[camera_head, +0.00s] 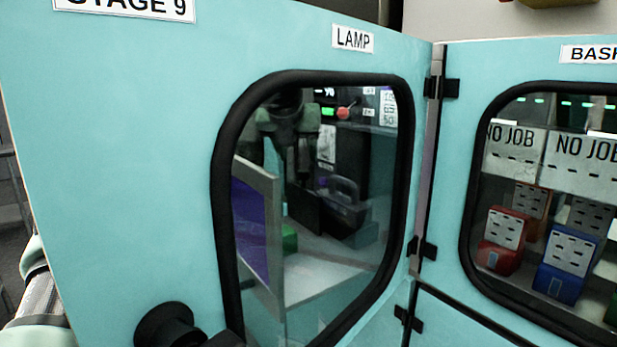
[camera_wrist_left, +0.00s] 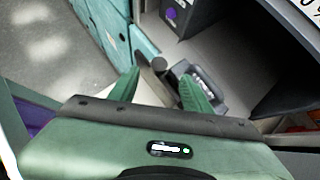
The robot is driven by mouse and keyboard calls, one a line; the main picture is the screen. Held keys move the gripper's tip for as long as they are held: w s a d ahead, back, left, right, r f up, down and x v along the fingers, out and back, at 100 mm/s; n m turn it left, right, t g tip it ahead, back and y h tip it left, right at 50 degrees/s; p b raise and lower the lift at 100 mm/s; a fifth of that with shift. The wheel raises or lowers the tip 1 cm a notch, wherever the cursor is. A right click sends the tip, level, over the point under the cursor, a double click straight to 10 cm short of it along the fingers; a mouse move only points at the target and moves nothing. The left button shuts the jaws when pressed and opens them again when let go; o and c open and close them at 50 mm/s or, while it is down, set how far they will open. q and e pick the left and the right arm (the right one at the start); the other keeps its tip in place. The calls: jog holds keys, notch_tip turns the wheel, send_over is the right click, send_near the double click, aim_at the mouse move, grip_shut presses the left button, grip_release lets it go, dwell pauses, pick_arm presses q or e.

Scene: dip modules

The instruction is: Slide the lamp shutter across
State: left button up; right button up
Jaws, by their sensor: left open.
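The teal door marked LAMP (camera_head: 120,160) fills much of the head view, with a black-framed window. Through its glass a dark lamp-bay unit with a raised grip (camera_head: 342,190) shows. My left gripper (camera_wrist_left: 160,92) is open in the left wrist view, its two green fingers apart. A short grey post with a bar (camera_wrist_left: 158,78) shows between and beyond the fingers; I cannot tell whether they touch it. A dark grey piece with light slots (camera_wrist_left: 205,85) lies just right of it. I cannot tell for certain which part is the shutter. My right gripper is not in view.
A black round knob (camera_head: 165,325) sticks out low on the door. Right of the hinges is another teal panel (camera_head: 455,160) whose window shows red and blue modules and NO JOB cards. In the wrist view, a dark box with a purple dot (camera_wrist_left: 185,15) stands beyond the fingers.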

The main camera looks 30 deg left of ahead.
pick_arm(q)
jog(key=p+x, duration=0.2)
jog(key=x, duration=0.5)
jog(key=shift+w+a+f, duration=0.1)
jog(key=shift+w+f, duration=0.1)
grip_shut()
dwell(1.2)
